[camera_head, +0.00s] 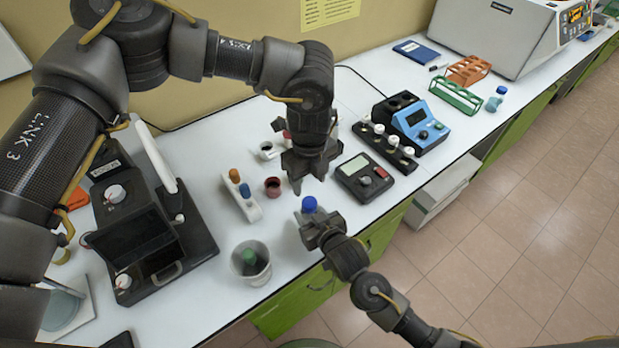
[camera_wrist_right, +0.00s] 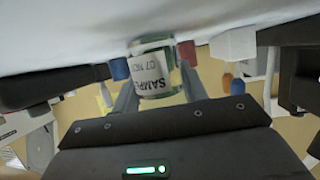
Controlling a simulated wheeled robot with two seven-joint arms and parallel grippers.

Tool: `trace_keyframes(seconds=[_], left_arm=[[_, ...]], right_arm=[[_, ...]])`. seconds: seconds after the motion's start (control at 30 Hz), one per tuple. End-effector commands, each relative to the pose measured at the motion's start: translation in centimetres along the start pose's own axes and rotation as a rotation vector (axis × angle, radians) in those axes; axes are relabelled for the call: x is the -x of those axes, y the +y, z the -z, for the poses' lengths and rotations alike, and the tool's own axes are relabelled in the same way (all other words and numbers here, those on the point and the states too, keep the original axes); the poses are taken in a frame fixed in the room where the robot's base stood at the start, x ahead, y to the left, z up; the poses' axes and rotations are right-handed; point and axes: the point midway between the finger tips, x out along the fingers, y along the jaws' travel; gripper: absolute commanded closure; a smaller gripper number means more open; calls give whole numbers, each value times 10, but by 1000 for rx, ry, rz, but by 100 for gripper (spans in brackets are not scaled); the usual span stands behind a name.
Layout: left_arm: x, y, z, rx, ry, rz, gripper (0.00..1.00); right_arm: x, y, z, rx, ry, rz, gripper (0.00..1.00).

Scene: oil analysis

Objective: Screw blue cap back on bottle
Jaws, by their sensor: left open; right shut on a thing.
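The blue cap (camera_head: 309,204) shows just above my right gripper (camera_head: 317,232), at the front edge of the table. In the right wrist view, that gripper is shut on a clear bottle (camera_wrist_right: 154,72) with a white sample label, its fingers on either side. The cap looks to be at the top of this bottle, but the gripper hides the neck, so I cannot tell how it is seated. My left gripper (camera_head: 305,178) points down above and slightly behind the cap. It is open, empty and apart from the cap.
A white holder (camera_head: 247,207) with orange and blue tops and a dark red cup (camera_head: 273,187) stand left of the grippers. A beaker (camera_head: 262,274) with a green item stands at the front. A black meter (camera_head: 363,178) and blue device (camera_head: 419,125) are to the right.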

Motion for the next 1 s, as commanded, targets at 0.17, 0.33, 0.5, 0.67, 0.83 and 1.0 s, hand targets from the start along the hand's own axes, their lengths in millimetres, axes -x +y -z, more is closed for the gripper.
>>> trace_keyframes(seconds=[0.17,0.33,0.5,0.67,0.83,1.0], left_arm=[[0,0,0,6,0,0,49],[-1,0,0,5,0,0,49],[-13,0,0,4,1,-2,49],[-37,0,0,5,1,-2,49],[-60,0,0,4,0,-1,49],[-75,0,0,4,1,-1,49]], right_arm=[[0,0,1,0,2,0,100],[0,0,1,0,1,0,100],[0,0,1,0,2,0,100],[0,0,1,0,2,0,100],[0,0,1,0,1,0,100],[0,0,1,0,1,0,100]])
